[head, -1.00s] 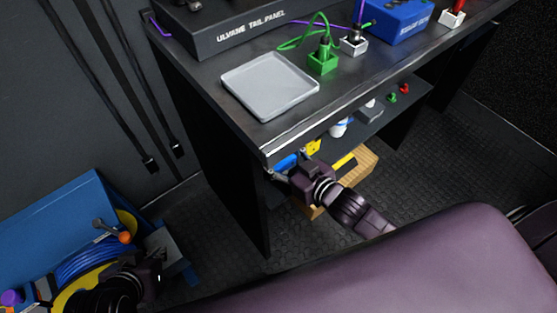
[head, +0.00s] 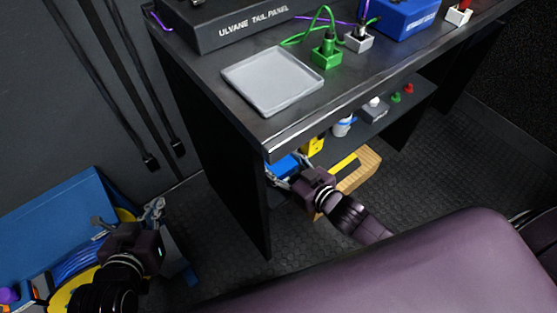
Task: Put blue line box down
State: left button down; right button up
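The blue line box (head: 283,166) is on the lower shelf under the desk's front left corner, partly hidden by the desk edge and my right gripper. My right gripper (head: 289,172) reaches in from below, its fingers spread near the front of the box; whether they still touch it is hard to see. Another blue box (head: 405,18) stands on the desk top at the back right. My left gripper (head: 128,214) is open and empty, above the blue cable reel at the lower left.
A grey tray (head: 272,82) lies on the desk top near a green connector box (head: 327,52). A yellow box (head: 313,145) and a grey box (head: 374,111) are on the lower shelf. A wooden block (head: 361,167) sits below. The blue case (head: 55,220) is at the left.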

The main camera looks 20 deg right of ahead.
aim_at(281, 163)
jog(key=o, duration=1.4)
jog(key=p+v, duration=0.1)
jog(key=v, duration=0.4)
jog(key=shift+r+p, duration=0.1)
jog(key=shift+p, duration=0.2)
pick_arm(q)
jog(key=s+a+f+g+y, duration=0.1)
jog(key=s+a+f+g, duration=0.1)
jog(key=s, duration=0.5)
jog(key=s+a+f+g+y+p, duration=0.1)
jog(key=s+a+f+g, duration=0.1)
jog(key=s+f+g, duration=0.3)
jog(key=shift+s+a+f+g, duration=0.2)
jog(key=shift+s+a+g, duration=0.15)
jog(key=shift+s, duration=0.85)
pick_arm(e)
jog(key=s+d+m+g+h, duration=0.1)
jog(key=s+d+g+h, duration=0.1)
jog(key=s+g, duration=0.3)
jog(key=s+d+m+g+h, duration=0.1)
jog(key=s+g, duration=0.4)
jog(key=s, duration=0.8)
jog(key=shift+s+d+f+h, duration=0.35)
jog(key=shift+d+f+h, duration=0.1)
jog(key=shift+h, duration=0.45)
